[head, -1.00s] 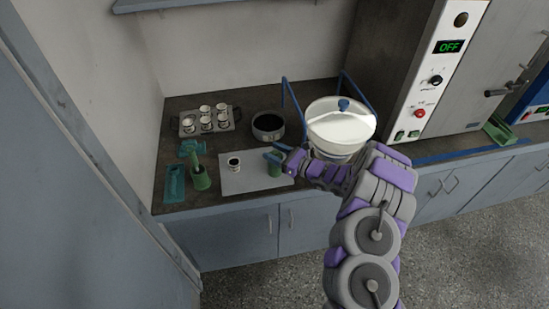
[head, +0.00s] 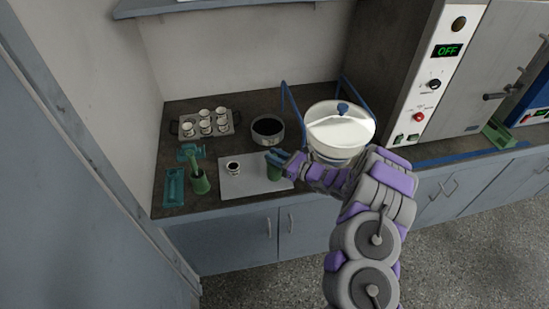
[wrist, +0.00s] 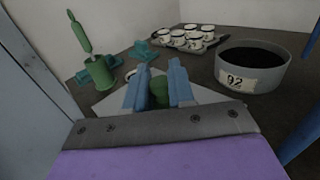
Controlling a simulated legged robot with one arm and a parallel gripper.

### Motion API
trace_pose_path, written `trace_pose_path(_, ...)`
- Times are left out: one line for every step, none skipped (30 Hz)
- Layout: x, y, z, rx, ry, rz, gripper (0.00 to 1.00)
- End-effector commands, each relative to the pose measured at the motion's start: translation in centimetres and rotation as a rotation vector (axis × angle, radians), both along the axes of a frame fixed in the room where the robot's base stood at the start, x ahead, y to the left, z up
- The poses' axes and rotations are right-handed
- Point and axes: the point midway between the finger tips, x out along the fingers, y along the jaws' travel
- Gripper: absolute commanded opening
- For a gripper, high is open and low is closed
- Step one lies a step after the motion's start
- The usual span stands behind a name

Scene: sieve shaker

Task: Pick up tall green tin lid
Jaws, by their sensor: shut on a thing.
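The tall green tin (head: 274,172) stands on the right part of a pale board (head: 240,187). My gripper (head: 273,156) is at the top of this tin, with its blue fingers shut on the lid. In the wrist view, the green lid (wrist: 158,90) shows between the two blue fingers (wrist: 158,85). The fingers hide the lid's sides, so I cannot tell whether it is apart from the tin body.
A small white cup (head: 234,167) stands on the board to the left.

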Motion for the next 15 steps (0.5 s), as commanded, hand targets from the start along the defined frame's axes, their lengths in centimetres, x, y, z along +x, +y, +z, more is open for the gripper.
trace_pose_path(0.0,0.0,0.3,0.001,0.000,0.000,0.00)
trace_pose_path(0.0,0.0,0.5,0.000,-0.001,0.000,0.00)
trace_pose_path(0.0,0.0,0.9,0.000,-0.001,0.001,0.00)
trace_pose_path(0.0,0.1,1.2,0.001,-0.002,0.001,0.00)
trace_pose_path(0.0,0.1,1.5,0.001,-0.003,0.001,0.00)
trace_pose_path(0.0,0.1,2.1,0.002,-0.003,0.001,0.00)
trace_pose_path(0.0,0.1,2.6,0.001,-0.004,0.001,0.00)
trace_pose_path(0.0,0.1,3.1,0.002,-0.005,0.000,0.00)
trace_pose_path(0.0,0.1,3.8,0.002,-0.005,0.000,0.00)
trace_pose_path(-0.3,-0.1,3.9,0.002,0.000,-0.002,0.00)
trace_pose_path(-0.9,-0.4,3.7,0.003,0.003,-0.004,0.00)
trace_pose_path(-1.6,-0.6,3.7,0.002,0.004,-0.003,0.00)
trace_pose_path(-2.2,-0.7,3.8,0.003,0.004,-0.003,0.00)
trace_pose_path(-2.8,-0.8,3.9,0.005,0.003,-0.002,0.00)
trace_pose_path(-3.7,-1.2,3.9,0.006,0.006,-0.005,0.00)
